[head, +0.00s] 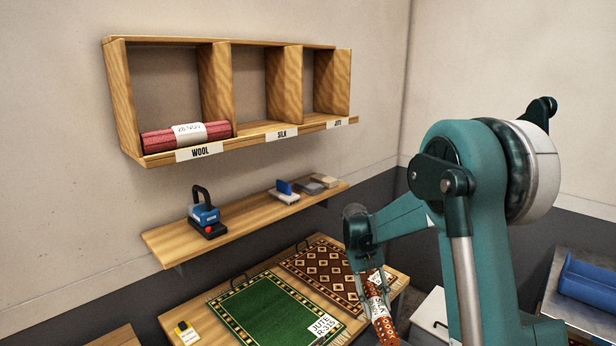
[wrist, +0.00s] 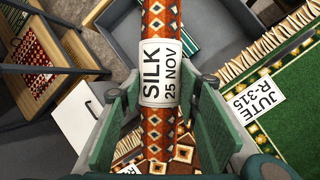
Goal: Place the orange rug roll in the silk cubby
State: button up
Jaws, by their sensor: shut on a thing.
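The orange patterned rug roll (head: 384,325) has a white label that reads SILK, 25 NOV in the wrist view (wrist: 155,130). My gripper (wrist: 160,105) is shut on it around the label, with a green finger on each side. In the head view my gripper (head: 372,274) holds the roll steeply tilted at the front right edge of the table. The silk cubby (head: 281,134) is the middle compartment of the wooden wall shelf and looks empty. It is up and to the left of my gripper.
A red roll (head: 187,135) lies in the wool cubby; the jute cubby (head: 338,123) looks empty. A lower shelf (head: 245,223) holds a blue-and-black tool (head: 205,216) and small blocks. A green rug (head: 268,310) and a brown patterned rug (head: 325,265) lie on the table.

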jog(key=shift+a, duration=0.1)
dwell(0.5)
jog(key=shift+a+r, duration=0.1)
jog(key=shift+a, duration=0.45)
jog(key=s+a+n+t+p, duration=0.1)
jog(key=s+a, duration=0.3)
jog(key=a, duration=0.9)
jog(key=s+a+r+n+t+h+p, duration=0.1)
jog(key=s+a+n, duration=0.3)
jog(key=a, duration=1)
jog(key=s+a+r+n+t+h+p, duration=0.1)
jog(key=s+a+n+p, duration=0.1)
jog(key=a, duration=1.1)
jog(key=s+p, duration=0.1)
jog(key=s, duration=0.1)
jog(key=shift+s+a+r+n, duration=0.25)
jog(key=shift+s+a+n, duration=0.05)
jog(key=shift+s+n, duration=0.1)
jog(key=shift+f+b, duration=0.6)
jog(key=shift+f, duration=2.55)
jog(key=shift+f, duration=0.1)
jog(key=shift+f+b, duration=0.3)
jog(key=shift+f, duration=1.45)
